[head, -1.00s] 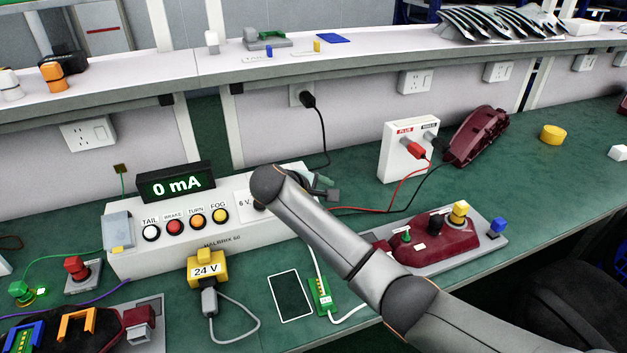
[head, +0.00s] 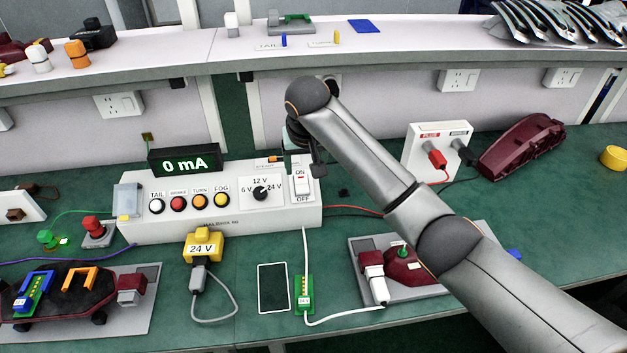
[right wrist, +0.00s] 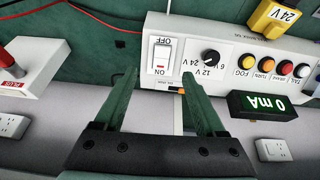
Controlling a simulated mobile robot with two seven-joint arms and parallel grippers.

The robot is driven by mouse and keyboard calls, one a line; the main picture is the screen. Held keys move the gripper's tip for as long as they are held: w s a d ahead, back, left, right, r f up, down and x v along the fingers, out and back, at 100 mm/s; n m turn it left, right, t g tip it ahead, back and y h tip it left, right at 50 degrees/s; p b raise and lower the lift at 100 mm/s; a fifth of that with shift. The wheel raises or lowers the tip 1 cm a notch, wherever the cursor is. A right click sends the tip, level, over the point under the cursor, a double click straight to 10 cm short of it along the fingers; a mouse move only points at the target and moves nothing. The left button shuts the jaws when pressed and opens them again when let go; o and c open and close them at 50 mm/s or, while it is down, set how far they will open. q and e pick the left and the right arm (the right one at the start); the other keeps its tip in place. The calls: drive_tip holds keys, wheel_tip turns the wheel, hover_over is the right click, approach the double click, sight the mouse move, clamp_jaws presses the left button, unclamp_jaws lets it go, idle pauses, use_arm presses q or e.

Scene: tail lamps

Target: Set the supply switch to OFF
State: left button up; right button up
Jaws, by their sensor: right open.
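The supply switch (head: 301,184) is a white rocker on the right end of the white control box, with ON printed above it and OFF below. In the right wrist view the switch (right wrist: 163,53) appears upside down, with a small red mark toward its ON end. I cannot tell for certain which side is pressed. My right gripper (head: 311,160) is just behind and above the switch in the head view, partly hidden by its own arm. In the right wrist view its two green fingers (right wrist: 158,88) are apart and empty, short of the switch. My left gripper is not in view.
The box also carries a voltage dial (head: 261,193), several round buttons and a display (head: 184,161) reading 0 mA. A white socket box (head: 420,150) with red and black plugs stands to the right. A yellow 24 V plug (head: 203,249) is in front. A shelf (head: 200,55) runs behind.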

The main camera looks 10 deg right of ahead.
approach(303, 191)
drive_tip(key=b+x, duration=0.1)
drive_tip(key=x, duration=0.4)
drive_tip(key=shift+w+f, duration=0.2)
drive_tip(key=shift+f, duration=0.1)
drive_tip(key=shift+x, duration=0.95)
drive_tip(key=shift+c, duration=0.2)
clamp_jaws()
